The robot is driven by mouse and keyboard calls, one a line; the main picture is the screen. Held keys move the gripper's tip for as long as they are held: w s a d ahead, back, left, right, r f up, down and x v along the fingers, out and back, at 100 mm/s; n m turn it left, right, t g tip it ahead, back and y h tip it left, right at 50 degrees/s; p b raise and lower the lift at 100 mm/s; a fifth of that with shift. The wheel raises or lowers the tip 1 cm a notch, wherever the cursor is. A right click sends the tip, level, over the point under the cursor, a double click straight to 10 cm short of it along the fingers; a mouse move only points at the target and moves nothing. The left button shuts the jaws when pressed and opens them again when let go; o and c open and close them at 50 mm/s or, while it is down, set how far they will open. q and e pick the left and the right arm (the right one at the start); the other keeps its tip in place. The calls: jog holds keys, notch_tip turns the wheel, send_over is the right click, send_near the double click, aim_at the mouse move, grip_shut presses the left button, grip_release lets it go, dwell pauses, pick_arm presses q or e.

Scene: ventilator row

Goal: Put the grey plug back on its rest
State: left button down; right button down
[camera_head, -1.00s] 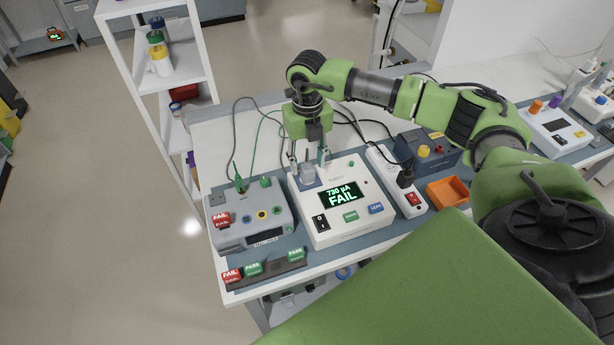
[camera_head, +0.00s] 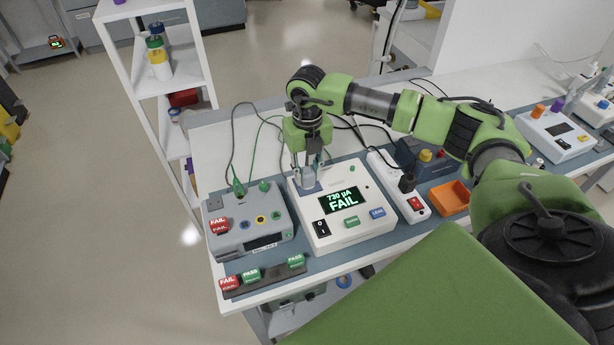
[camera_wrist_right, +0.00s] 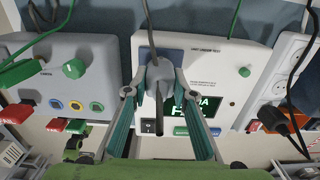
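The grey plug (camera_head: 308,175) stands at the upper left of the white tester (camera_head: 350,236), whose screen reads 730 µA FAIL. My right gripper (camera_head: 307,168) reaches down over it from above. In the right wrist view the grey plug (camera_wrist_right: 158,82) is between the two fingertips of my right gripper (camera_wrist_right: 159,68), which look closed against its sides. A grey cable leaves the plug's far side. The plug's underside is hidden, so I cannot tell how deep it sits. I cannot pick out the plug's rest for certain. My left gripper is not in view.
A grey box (camera_head: 247,228) with a green plug and coloured sockets stands left of the tester. A power strip (camera_head: 398,185) and an orange tray (camera_head: 455,197) stand to the right. PASS and FAIL tags lie on a dark strip (camera_head: 264,284) in front. Loose cables run behind.

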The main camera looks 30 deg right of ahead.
aim_at(307, 166)
jog(key=shift+r, duration=0.3)
jog(key=shift+r+p, duration=1.7)
jog(key=shift+r, duration=0.65)
